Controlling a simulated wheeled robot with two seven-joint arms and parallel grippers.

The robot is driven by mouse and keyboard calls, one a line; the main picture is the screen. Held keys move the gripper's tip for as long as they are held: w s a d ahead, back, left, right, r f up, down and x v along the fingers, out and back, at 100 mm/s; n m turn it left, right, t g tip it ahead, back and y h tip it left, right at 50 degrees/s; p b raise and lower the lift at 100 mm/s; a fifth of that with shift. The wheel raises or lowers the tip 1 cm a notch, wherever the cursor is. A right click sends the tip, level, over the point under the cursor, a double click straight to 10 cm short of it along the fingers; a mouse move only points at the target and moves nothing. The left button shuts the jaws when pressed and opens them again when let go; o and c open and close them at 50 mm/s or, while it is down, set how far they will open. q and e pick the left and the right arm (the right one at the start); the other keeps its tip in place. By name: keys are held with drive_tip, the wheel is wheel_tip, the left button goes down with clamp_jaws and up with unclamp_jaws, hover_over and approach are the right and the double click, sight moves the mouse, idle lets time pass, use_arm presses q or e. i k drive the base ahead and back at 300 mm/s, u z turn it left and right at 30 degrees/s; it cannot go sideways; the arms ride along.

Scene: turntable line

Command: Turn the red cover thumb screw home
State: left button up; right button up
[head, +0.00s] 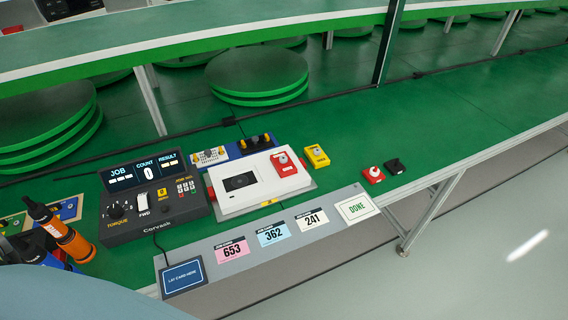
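A red cover (290,169) sits on the right part of a white unit (225,199). A small pale, round thumb screw (282,158) shows on top of it; how deep it is seated is too small to tell. A second red piece with a pale knob (375,174) stands apart on the green bench to the right. A yellow piece with a similar knob (317,155) lies just right of the white unit. Neither of my grippers can be made out in the head view.
A black controller (152,222) reading COUNT 0 stands left of the unit. An orange driver (72,242) is at far left. Job cards (272,234) and a DONE card (357,207) lie along the front strip. A black piece (394,166) sits right. The bench beyond is clear.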

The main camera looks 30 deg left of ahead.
sight(283, 159)
drive_tip(key=z, duration=1.15)
drive_tip(key=i, duration=0.6)
drive_tip(key=u, duration=2.3)
